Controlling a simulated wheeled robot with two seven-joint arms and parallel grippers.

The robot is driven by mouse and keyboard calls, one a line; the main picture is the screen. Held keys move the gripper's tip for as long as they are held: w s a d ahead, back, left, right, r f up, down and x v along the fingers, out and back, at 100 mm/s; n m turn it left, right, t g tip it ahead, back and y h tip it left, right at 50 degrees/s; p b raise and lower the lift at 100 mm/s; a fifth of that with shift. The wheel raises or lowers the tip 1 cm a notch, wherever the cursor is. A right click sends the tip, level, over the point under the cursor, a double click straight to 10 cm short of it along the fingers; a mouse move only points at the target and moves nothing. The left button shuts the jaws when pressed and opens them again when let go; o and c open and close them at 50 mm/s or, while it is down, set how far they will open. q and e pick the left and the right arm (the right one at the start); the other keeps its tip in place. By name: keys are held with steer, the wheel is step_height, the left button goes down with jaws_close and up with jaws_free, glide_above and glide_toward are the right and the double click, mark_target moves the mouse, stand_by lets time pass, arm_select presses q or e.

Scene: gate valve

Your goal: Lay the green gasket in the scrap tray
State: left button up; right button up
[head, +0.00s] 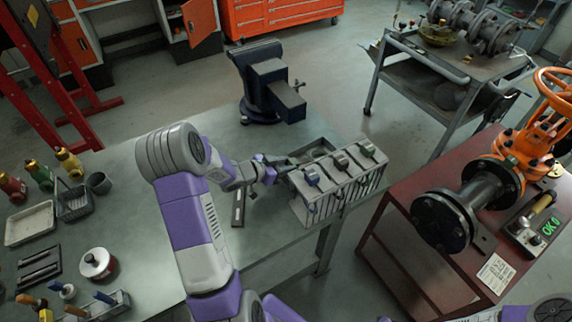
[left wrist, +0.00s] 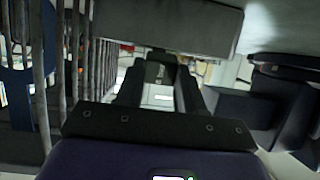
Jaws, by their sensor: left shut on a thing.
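My left gripper (head: 272,172) is at the left end of a grey barred rack (head: 336,192) at the table's right edge. In the left wrist view its dark fingers (left wrist: 160,92) are shut on a small dark part, which I cannot identify. A grey block (left wrist: 165,25) is just above the fingers, and upright bars (left wrist: 85,50) are at the left. I cannot make out a green gasket; the rack's insides are mostly hidden. A shallow pale tray (head: 30,223) lies at the table's far left; I cannot tell if it is the scrap tray. My right gripper is out of view.
A dark vise (head: 268,85) stands behind. A flat dark bar (head: 239,207) lies left of the rack. Bottles (head: 68,162), a basket (head: 75,204) and a round pot (head: 97,264) stand at left.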

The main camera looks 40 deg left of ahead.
arm_select(q)
steer(key=o, duration=1.2)
steer(key=p+v, duration=0.2)
steer(key=v, duration=0.5)
steer(key=shift+s+a+r, duration=0.1)
steer(key=shift+s+r, duration=0.05)
steer(key=shift+s, duration=0.1)
steer(key=shift+r, duration=0.1)
